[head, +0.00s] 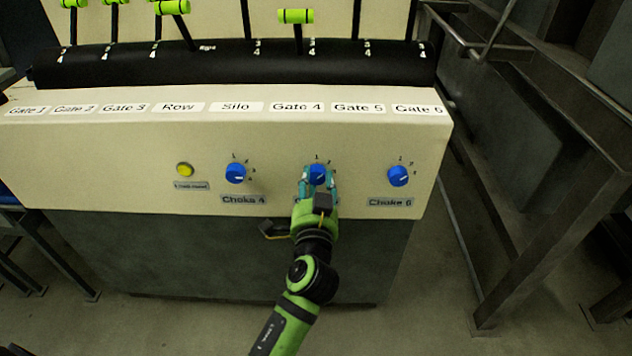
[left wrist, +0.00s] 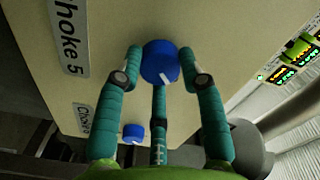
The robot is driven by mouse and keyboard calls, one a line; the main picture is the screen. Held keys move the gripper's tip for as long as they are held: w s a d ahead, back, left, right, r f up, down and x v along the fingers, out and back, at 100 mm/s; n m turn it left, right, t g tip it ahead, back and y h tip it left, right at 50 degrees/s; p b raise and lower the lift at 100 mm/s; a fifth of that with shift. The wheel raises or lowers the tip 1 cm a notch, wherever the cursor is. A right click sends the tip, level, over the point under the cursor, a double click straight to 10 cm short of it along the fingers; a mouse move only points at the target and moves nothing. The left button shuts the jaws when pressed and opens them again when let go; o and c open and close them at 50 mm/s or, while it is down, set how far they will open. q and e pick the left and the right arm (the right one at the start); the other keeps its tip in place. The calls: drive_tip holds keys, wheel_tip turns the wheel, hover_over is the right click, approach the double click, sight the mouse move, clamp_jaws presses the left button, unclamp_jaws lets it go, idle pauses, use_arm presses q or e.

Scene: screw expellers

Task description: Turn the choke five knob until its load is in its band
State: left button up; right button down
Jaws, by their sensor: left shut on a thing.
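The choke five knob is a blue round knob (head: 318,172) with a white pointer mark, on the cream panel's front between the Choke 4 and Choke 6 knobs. It also shows in the left wrist view (left wrist: 160,62), beside the "Choke 5" label (left wrist: 70,35). My left gripper (head: 318,184) reaches it from below, its teal fingers shut around the knob's sides. In the left wrist view the fingers (left wrist: 160,78) stand on both sides of the knob, with a third finger below. In the head view the gripper hides the Choke 5 label. My right gripper is not in view.
The Choke 4 knob (head: 235,173) and Choke 6 knob (head: 398,176) flank it. A yellow button (head: 184,169) is further left. Levers with green handles (head: 295,16) rise from the black roll above. A metal frame (head: 555,240) stands at right. Small lit displays (left wrist: 300,55) show in the left wrist view.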

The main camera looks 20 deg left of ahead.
use_arm(q)
drive_tip(key=shift+r, duration=0.3)
drive_tip(key=o, duration=1.1)
drive_tip(key=shift+o, duration=0.4)
drive_tip(key=shift+w+f, duration=0.15)
drive_tip(key=shift+f, duration=0.05)
drive_tip(key=shift+s+f, duration=0.1)
drive_tip(key=shift+s, duration=0.25)
drive_tip(key=v, duration=0.7)
